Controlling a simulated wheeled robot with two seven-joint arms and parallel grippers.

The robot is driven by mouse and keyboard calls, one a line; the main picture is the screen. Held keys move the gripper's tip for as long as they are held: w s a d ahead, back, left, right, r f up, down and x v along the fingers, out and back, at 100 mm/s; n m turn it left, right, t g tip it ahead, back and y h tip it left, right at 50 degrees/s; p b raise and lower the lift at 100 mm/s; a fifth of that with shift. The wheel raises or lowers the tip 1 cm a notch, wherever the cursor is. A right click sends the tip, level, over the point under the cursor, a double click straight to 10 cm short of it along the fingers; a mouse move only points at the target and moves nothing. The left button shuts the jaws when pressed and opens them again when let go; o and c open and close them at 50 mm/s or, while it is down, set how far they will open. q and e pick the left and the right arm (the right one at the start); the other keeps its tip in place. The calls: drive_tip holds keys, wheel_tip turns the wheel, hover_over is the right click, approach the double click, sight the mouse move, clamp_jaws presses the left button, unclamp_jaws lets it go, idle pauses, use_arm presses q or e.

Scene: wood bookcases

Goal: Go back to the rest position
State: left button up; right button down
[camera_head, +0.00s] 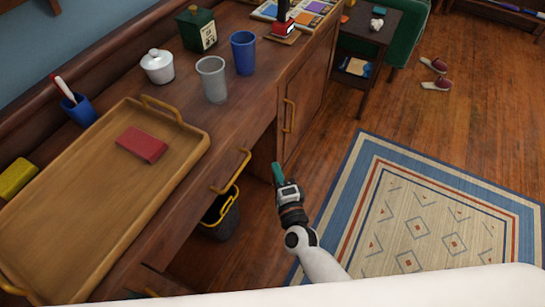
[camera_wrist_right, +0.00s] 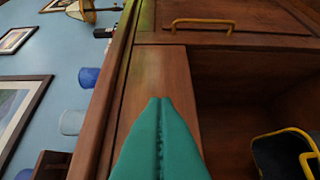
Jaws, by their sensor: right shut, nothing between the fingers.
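My right gripper (camera_head: 278,172) is in the head view, below the front edge of the wooden desk (camera_head: 240,95) and over the floor. Its teal fingers are together with nothing between them. In the right wrist view the shut teal fingers (camera_wrist_right: 158,110) point at the desk front, with the desk's drawer handle (camera_wrist_right: 200,24) above them. The right arm comes up from the bottom of the head view. My left gripper is not in view.
A wooden tray (camera_head: 70,222) with a red block (camera_head: 142,144) lies on the desk. A grey cup (camera_head: 212,80), a blue cup (camera_head: 243,52) and a white pot (camera_head: 157,66) stand behind. A bin (camera_head: 220,215) is under the desk. A patterned rug (camera_head: 430,215) covers open floor at right.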

drive_tip(key=shift+s+d, duration=0.1)
drive_tip(key=shift+s, duration=0.6)
drive_tip(key=s+d+f+n+g+p, duration=0.2)
drive_tip(key=s+d+f+n+g, duration=0.25)
drive_tip(key=f, duration=0.65)
drive_tip(key=s+d+f+n+g+p, duration=0.1)
drive_tip(key=s+f+n+g+p, duration=0.15)
drive_tip(key=s+f+n, duration=0.65)
drive_tip(key=s+d+f+n+g+h, duration=0.1)
drive_tip(key=s+d+f+g, duration=0.2)
drive_tip(key=s, duration=0.5)
drive_tip(key=s+d+f+n+g+h+p, duration=0.1)
drive_tip(key=s+d+f+n+g, duration=0.1)
drive_tip(key=s+d+f, duration=0.3)
drive_tip(key=s+d+f+n+g+h+p, duration=0.1)
drive_tip(key=s+d+f+g, duration=0.3)
drive_tip(key=s, duration=0.8)
drive_tip(key=shift+s+d+f+n+g, duration=0.15)
drive_tip(key=shift+s+f+n+g, duration=0.15)
drive_tip(key=shift+f+n, duration=0.15)
